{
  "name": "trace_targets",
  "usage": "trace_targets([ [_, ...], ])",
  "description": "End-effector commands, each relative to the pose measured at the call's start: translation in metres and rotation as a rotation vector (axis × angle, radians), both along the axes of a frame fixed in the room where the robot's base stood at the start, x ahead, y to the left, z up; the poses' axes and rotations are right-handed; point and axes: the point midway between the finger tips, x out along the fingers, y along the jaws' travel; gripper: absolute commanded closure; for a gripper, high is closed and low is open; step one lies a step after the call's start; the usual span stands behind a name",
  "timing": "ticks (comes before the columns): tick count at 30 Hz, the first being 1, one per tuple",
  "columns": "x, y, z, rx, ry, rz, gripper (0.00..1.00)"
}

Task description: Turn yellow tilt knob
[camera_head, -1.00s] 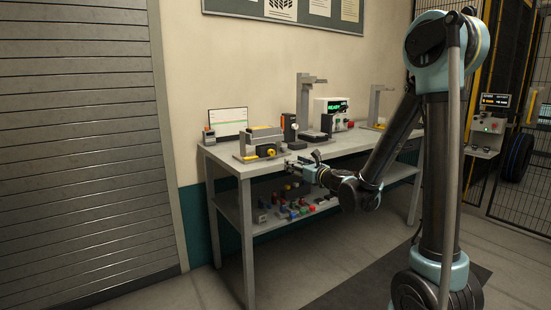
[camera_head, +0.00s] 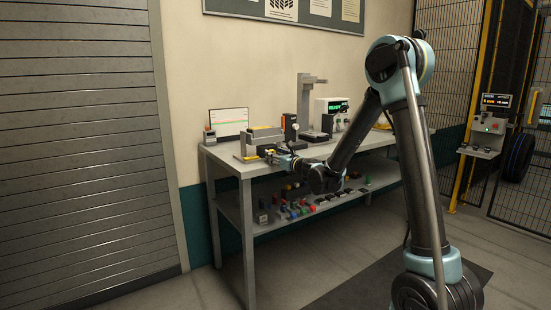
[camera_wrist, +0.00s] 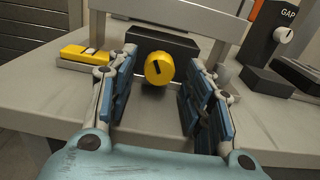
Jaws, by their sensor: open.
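The yellow tilt knob (camera_wrist: 159,68) is a round knob with a dark slot mark across its face, on the front of a dark block in the wrist view. My gripper (camera_wrist: 157,85) is open. Its two blue-padded fingers stand on either side of the knob, with clear space between each finger and the knob; I cannot tell whether the fingertips reach fully past it. In the head view my gripper (camera_head: 274,155) is at the front of the grey fixture (camera_head: 262,140) on the bench, and the knob there is mostly hidden.
A yellow block (camera_wrist: 85,53) sits left of the fingers. A dark gauge post marked GAP (camera_wrist: 272,35) stands at the right. The bench (camera_head: 225,157) has a lower shelf with several coloured parts. A small screen (camera_head: 229,121) stands behind.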

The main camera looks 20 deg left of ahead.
Motion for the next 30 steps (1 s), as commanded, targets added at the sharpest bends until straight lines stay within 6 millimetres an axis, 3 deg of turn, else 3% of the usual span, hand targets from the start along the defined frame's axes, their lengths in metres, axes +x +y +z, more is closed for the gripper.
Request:
trace_targets([
  [11, 0.0024, 0.0033, 0.0001, 0.000, 0.000, 0.000, 0.55],
  [15, 0.0024, 0.0032, 0.0000, 0.000, 0.000, 0.000, 0.87],
  [17, 0.0024, 0.0032, 0.0000, 0.000, 0.000, 0.000, 0.97],
  [30, 0.0037, 0.0021, 0.0001, -0.106, -0.124, -0.003, 0.97],
])
